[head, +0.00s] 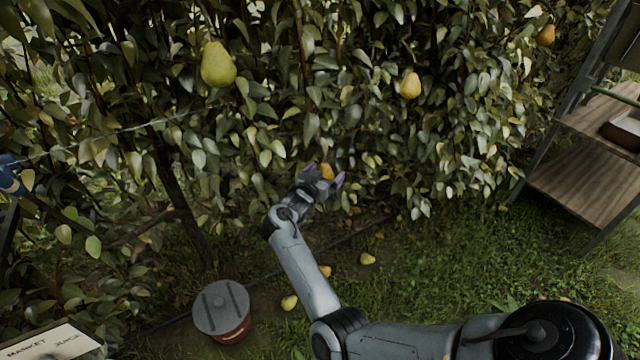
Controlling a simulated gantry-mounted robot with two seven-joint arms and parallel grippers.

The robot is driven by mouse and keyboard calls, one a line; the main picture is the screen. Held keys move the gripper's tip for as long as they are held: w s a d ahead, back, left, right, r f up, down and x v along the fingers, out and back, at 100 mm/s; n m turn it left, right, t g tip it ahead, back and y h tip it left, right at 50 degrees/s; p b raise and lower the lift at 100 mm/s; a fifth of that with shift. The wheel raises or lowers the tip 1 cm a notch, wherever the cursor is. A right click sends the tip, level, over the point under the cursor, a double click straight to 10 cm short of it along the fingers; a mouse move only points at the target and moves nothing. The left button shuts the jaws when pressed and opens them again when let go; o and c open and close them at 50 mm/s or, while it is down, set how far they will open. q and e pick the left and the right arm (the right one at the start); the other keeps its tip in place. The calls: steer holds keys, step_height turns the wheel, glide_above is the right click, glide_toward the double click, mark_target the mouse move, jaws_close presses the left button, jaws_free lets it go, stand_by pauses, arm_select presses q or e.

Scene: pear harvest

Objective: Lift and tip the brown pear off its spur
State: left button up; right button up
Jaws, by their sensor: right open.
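My right gripper (322,181) is open low in front of the foliage, at the picture's middle. An orange-brown pear (327,171) shows between its fingertips; the gripper hides part of it, and I cannot tell whether they touch. Its spur is not visible. Another brownish pear (545,35) hangs at the upper right, far from the gripper. I cannot tell from colour alone which is the brown pear. A large green-yellow pear (218,65) hangs at the upper left, and a yellow pear (410,86) hangs right of centre. My left gripper is not in view.
A leafy hedge with a wire fills the back. A lidded round container (222,311) stands on the ground at lower left, near a MARKET / JUICE board (50,343). Fallen pears (368,259) lie on the grass. A wooden shelf rack (590,185) stands at right.

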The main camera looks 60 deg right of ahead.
steer(key=shift+d+f, duration=0.1)
steer(key=shift+d, duration=0.35)
steer(key=shift+c, duration=0.3)
steer(key=c, duration=1.1)
steer(key=shift+a+p, duration=0.1)
steer(key=shift+p, duration=0.65)
steer(key=shift+s+a+n+y+p, duration=0.3)
steer(key=shift+y+p, duration=0.1)
steer(key=shift+p, duration=1.05)
steer(key=shift+p, duration=0.3)
